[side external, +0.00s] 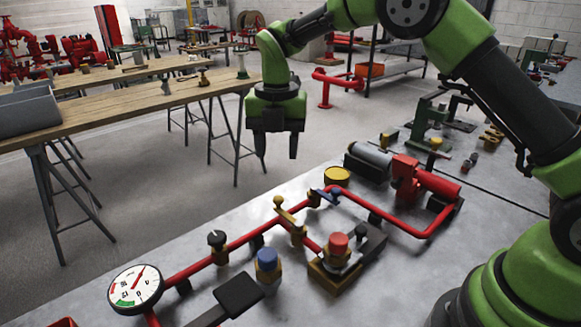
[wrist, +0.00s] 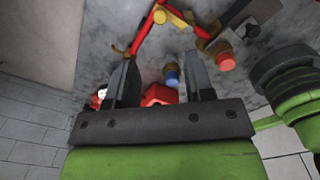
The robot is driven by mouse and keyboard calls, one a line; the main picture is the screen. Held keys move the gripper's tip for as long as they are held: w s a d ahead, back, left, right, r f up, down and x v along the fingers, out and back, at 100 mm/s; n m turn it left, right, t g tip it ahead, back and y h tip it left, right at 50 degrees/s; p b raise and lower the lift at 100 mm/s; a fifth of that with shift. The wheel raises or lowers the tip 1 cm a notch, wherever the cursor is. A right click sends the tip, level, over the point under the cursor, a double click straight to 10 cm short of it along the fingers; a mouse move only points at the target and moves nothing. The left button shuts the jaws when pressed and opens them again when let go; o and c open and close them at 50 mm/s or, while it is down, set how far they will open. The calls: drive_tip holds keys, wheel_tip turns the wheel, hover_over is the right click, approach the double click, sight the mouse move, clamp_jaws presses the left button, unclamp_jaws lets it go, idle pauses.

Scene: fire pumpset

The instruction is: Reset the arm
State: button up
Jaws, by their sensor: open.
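My green and black gripper (side external: 278,146) hangs in the air, fingers pointing down, near the back edge of the grey metal table (side external: 225,225). Its two fingers are apart with nothing between them. In the wrist view the open fingers (wrist: 161,62) frame part of the pumpset from above. The pumpset has a red pipe (side external: 240,240), a round gauge (side external: 135,288), a blue knob (side external: 267,258), a red knob (side external: 338,243) and a red pump body (side external: 405,172). The blue knob (wrist: 171,75) and red knob (wrist: 226,61) also show in the wrist view. The gripper touches none of them.
A yellow cap (side external: 337,175) and a grey cylinder (side external: 370,160) are at the pumpset's back. A green vise-like tool (side external: 430,117) stands farther back. Wooden trestle tables (side external: 130,95) stand across the aisle at left. The air around the gripper looks clear.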

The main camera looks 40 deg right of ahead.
drive_tip(key=s+d+r+m+t+y, duration=0.15)
drive_tip(key=s+r+m+t, duration=0.25)
drive_tip(key=s+r+m, duration=1.1)
drive_tip(key=s+f+m+t, duration=0.2)
drive_tip(key=s+m+t, duration=0.1)
drive_tip(key=s+m, duration=0.8)
drive_tip(key=d+m, duration=0.1)
drive_tip(key=m, duration=0.3)
drive_tip(key=shift+m, duration=0.4)
